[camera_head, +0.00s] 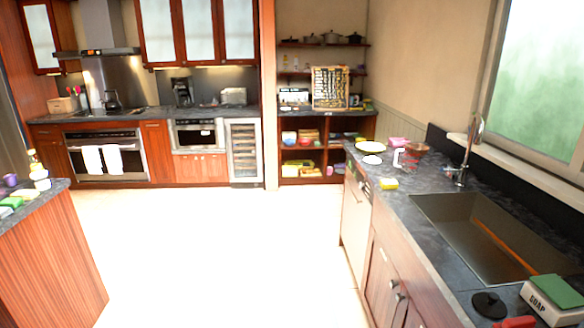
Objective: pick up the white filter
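I cannot pick out a white filter for certain in the head view. A small round white item (372,160) lies flat at the far end of the right counter (425,175). A pale, yellowish round dish (370,146) lies just behind it. Both are too small to name surely. My gripper is not in view.
The right counter has a sink (470,225), a faucet (468,150), a yellow sponge (388,183) and a soap box (552,298). A wooden island (50,255) stands at the left. The bright floor (210,260) between is clear. Ovens and shelves (325,165) line the back.

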